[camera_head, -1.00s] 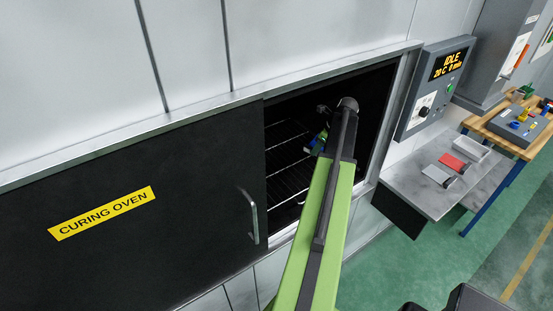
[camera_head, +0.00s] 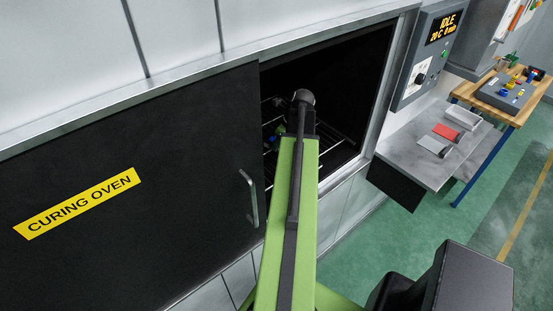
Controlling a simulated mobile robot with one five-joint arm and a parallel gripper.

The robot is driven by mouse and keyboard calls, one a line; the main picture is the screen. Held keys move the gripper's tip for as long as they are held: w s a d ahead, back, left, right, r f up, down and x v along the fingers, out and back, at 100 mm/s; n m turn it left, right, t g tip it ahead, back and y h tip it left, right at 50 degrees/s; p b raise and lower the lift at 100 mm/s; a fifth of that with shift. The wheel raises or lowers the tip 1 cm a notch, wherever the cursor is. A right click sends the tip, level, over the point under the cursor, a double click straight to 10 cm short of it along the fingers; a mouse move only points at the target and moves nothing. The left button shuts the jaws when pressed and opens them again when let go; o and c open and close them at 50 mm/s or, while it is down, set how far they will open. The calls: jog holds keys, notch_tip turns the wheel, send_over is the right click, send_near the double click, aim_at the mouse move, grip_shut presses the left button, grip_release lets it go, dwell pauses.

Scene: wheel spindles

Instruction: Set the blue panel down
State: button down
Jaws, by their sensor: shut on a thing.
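My green arm reaches through the opening of the curing oven (camera_head: 130,170). My gripper (camera_head: 277,133) is inside, above the wire rack (camera_head: 331,146), and mostly hidden behind my arm and in shadow. A small bit of the blue panel (camera_head: 279,129) shows at the gripper, which is shut on it. The rest of the panel is hidden, and I cannot tell whether it touches the rack.
The oven's dark sliding door with its handle (camera_head: 249,198) covers the left side. The control box (camera_head: 430,55) reads IDLE. A grey shelf (camera_head: 415,172) holds a red panel (camera_head: 446,132), a pale panel (camera_head: 433,146) and a white tray (camera_head: 463,117). A wooden bench (camera_head: 463,91) stands beyond.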

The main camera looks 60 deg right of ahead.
aim_at(276, 159)
jog(key=shift+w+a+f, duration=0.2)
jog(key=shift+a+f, duration=0.1)
jog(key=shift+a, duration=0.15)
notch_tip(276, 159, down, 4)
jog(key=b, duration=0.4)
jog(key=shift+f, duration=0.15)
jog(key=shift+s+d+r, duration=0.1)
jog(key=shift+r, duration=0.1)
jog(key=shift+f, duration=0.15)
jog(key=c, duration=1.4)
grip_release()
jog(key=shift+o, duration=0.2)
